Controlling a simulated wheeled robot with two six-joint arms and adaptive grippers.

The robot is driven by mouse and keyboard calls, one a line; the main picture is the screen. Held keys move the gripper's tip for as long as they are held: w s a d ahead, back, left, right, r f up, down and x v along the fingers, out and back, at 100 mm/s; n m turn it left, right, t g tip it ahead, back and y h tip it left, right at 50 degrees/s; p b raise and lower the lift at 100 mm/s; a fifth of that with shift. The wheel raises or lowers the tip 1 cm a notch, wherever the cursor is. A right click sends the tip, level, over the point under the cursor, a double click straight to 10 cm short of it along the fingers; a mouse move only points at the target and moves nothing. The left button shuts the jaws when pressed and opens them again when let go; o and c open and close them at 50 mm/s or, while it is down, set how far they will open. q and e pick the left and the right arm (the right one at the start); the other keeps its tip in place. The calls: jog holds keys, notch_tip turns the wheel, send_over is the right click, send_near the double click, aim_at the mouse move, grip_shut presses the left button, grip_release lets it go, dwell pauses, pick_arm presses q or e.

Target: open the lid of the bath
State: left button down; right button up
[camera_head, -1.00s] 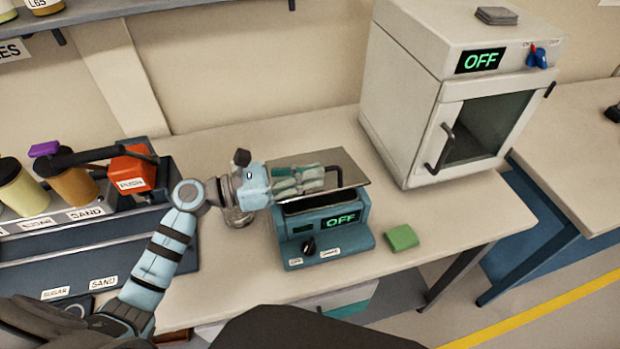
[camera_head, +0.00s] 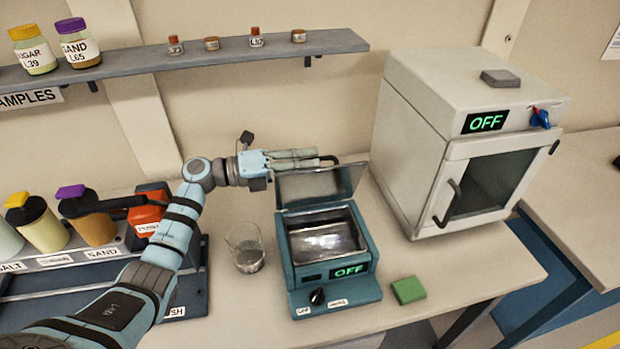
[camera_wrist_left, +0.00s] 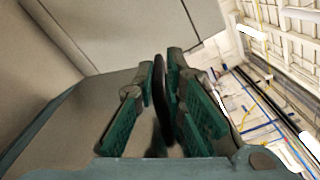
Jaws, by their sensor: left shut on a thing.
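The teal bath (camera_head: 372,262) stands on the bench with its display reading OFF. Its metal lid (camera_head: 318,184) is hinged up at the back, standing steeply tilted, and the shiny inside of the basin (camera_head: 322,240) is exposed. My left gripper (camera_head: 312,159) is at the lid's top edge, shut on the dark lid handle (camera_head: 330,158). In the left wrist view, the green finger pads (camera_wrist_left: 165,105) close on the dark handle bar (camera_wrist_left: 159,88). My right gripper is not in view.
A glass beaker (camera_head: 245,252) stands left of the bath and a green block (camera_head: 408,290) lies to its right. A white oven (camera_head: 415,150) stands at the right, a shelf (camera_head: 180,55) is above, and a rack with bottles (camera_head: 100,255) is at the left.

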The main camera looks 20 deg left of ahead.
pick_arm(q)
jog(key=w+a+f+n+b, duration=0.1)
jog(key=w+a+n+b, duration=0.2)
jog(key=w+n+b, duration=0.1)
jog(key=shift+w+a+n, duration=0.2)
jog(key=shift+w+n, duration=0.2)
jog(key=shift+w, duration=0.25)
